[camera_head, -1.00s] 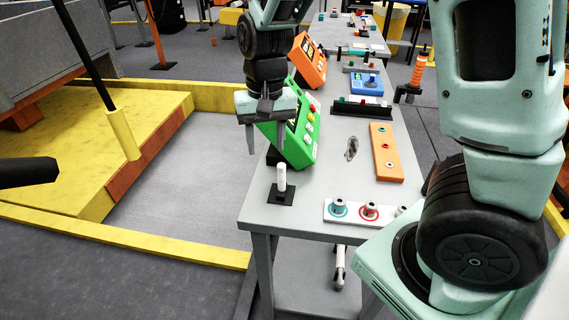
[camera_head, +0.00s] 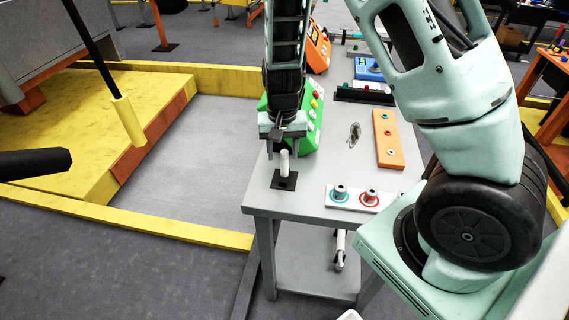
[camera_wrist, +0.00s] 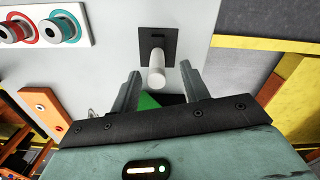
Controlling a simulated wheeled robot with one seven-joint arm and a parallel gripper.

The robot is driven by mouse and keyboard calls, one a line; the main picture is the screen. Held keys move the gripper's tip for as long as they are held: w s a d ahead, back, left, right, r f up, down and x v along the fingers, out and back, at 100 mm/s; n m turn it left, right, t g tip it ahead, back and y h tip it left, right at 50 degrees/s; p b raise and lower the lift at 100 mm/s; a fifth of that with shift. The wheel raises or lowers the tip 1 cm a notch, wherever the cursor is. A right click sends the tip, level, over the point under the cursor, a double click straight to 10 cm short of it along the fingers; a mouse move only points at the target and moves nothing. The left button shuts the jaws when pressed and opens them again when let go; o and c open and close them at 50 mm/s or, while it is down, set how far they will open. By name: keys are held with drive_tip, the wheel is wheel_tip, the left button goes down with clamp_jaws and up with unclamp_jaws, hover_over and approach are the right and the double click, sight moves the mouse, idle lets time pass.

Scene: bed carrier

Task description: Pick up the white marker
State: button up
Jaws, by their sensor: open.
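The white marker (camera_head: 284,163) stands upright on a small black square base (camera_head: 284,181) near the left edge of the grey table. My gripper (camera_head: 283,150) is open and lies just behind and above the marker in the head view. In the wrist view the marker (camera_wrist: 156,76) rises from its black base (camera_wrist: 158,45), and its near end lies just ahead of the gap between the two fingers (camera_wrist: 160,88). I cannot tell whether a finger touches it.
The green box with buttons (camera_head: 312,128) stands close behind my gripper. A white strip with teal and red rings (camera_head: 355,199) lies at the table's front, and an orange strip (camera_head: 388,140) at its right. A yellow-edged floor area (camera_head: 190,229) lies left.

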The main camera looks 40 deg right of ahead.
sight(284, 166)
drive_tip(key=f, duration=0.4)
drive_tip(key=shift+d+p, duration=0.3)
drive_tip(key=shift+p, duration=0.1)
drive_tip(key=shift+f, duration=0.65)
clamp_jaws()
